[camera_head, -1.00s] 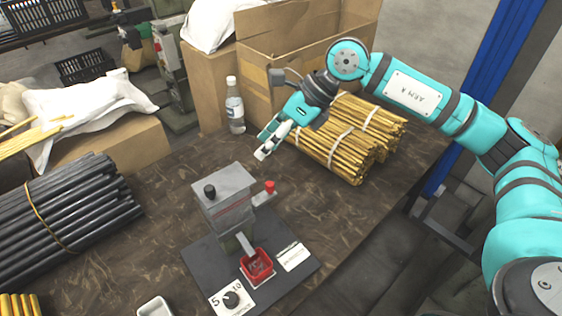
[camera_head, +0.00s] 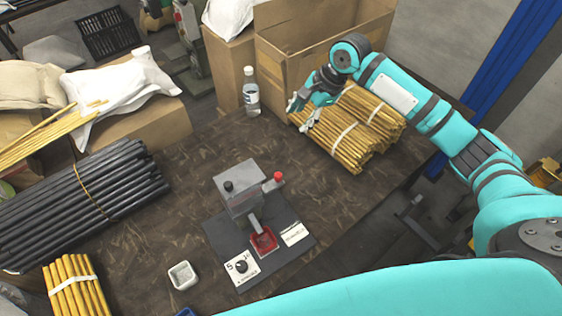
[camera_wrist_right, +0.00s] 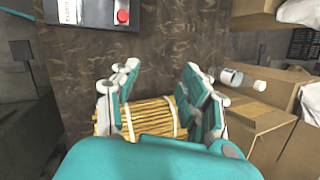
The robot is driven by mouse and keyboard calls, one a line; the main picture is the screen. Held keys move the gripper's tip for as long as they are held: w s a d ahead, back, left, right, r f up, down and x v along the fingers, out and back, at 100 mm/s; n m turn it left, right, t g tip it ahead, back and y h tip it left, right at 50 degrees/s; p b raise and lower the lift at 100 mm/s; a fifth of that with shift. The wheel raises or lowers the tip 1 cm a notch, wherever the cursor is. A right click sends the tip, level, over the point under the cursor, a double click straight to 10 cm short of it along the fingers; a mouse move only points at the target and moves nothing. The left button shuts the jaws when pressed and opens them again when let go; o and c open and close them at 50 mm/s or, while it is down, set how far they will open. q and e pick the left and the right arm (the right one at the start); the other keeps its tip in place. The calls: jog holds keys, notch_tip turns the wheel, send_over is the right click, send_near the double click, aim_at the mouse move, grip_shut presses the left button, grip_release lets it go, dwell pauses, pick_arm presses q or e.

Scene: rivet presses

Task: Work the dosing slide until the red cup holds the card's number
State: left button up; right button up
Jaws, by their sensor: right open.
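The dosing device is a grey box (camera_head: 238,182) on a dark base plate (camera_head: 222,236) on the table. A red knob (camera_head: 278,177) sticks out at its right; it also shows in the right wrist view (camera_wrist_right: 122,16). The red cup (camera_head: 264,241) stands under the spout; its contents are too small to make out. A white card (camera_head: 294,233) lies right of the cup, its print unreadable. My right gripper (camera_head: 292,104) is open and empty, behind and right of the device, by the yellow rods. Its spread fingers show in the wrist view (camera_wrist_right: 160,74). My left gripper is out of view.
A dial (camera_head: 241,267) marked 5 and 10 sits at the plate's front. A small white container (camera_head: 182,275) stands left. Bundles of yellow rods (camera_head: 340,138) and black rods (camera_head: 85,200), a bottle (camera_head: 251,92) and cardboard boxes (camera_head: 310,40) surround the clear table middle.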

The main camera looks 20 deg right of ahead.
jog(key=s+a+m+g, duration=0.1)
jog(key=s+g, duration=0.1)
jog(key=s, duration=0.3)
jog(key=p, duration=0.2)
send_near(278, 175)
jog(key=shift+g+y, duration=0.3)
jog(key=x, duration=0.9)
jog(key=shift+w+d+f, duration=0.2)
jog(key=shift+w+f, duration=0.05)
jog(key=shift+w, duration=0.05)
grip_shut()
